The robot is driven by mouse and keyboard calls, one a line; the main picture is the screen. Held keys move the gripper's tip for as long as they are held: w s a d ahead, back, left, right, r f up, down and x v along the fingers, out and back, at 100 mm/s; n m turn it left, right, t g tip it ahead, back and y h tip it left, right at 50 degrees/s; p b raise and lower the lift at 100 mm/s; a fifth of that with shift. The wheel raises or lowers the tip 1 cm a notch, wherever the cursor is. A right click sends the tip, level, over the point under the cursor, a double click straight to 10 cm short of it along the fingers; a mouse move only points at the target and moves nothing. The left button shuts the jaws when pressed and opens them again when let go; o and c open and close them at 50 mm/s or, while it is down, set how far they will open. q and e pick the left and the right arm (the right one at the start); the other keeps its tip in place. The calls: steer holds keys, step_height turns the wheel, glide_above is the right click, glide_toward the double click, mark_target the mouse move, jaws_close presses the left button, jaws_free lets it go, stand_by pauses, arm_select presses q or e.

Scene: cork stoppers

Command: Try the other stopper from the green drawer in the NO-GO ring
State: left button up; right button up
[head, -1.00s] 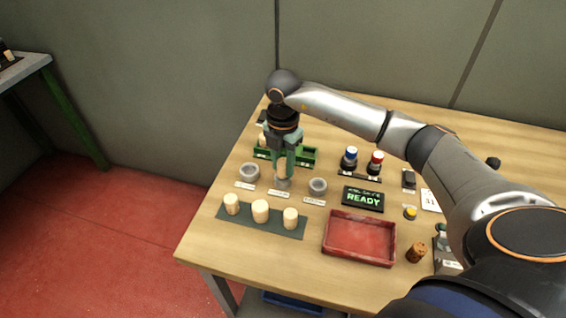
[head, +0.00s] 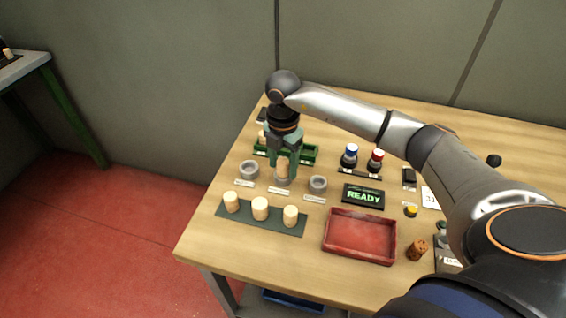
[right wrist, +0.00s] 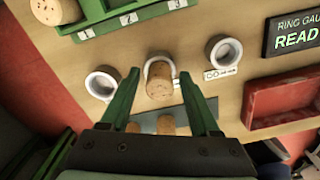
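A pale cork stopper (head: 282,168) stands in the middle grey ring (head: 281,181); how deep it sits I cannot tell. In the right wrist view the stopper (right wrist: 159,82) rises from that ring (right wrist: 160,61). My right gripper (head: 283,174) is open, with one finger on each side of the stopper and gaps in the right wrist view (right wrist: 160,84). Ring labels are too small to read surely. My left gripper is out of view.
Empty rings stand left (head: 249,169) and right (head: 318,184) of the middle one. In front, several stoppers stand on a dark green mat (head: 291,231). A red tray (head: 330,243), a display reading READY (head: 363,196) and a darker cork (head: 417,250) lie to the right.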

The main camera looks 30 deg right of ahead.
steer(key=shift+o, duration=0.5)
step_height(320, 180, up, 12)
steer(key=shift+r+b, duration=0.25)
steer(key=shift+b, duration=0.15)
stand_by(0.8)
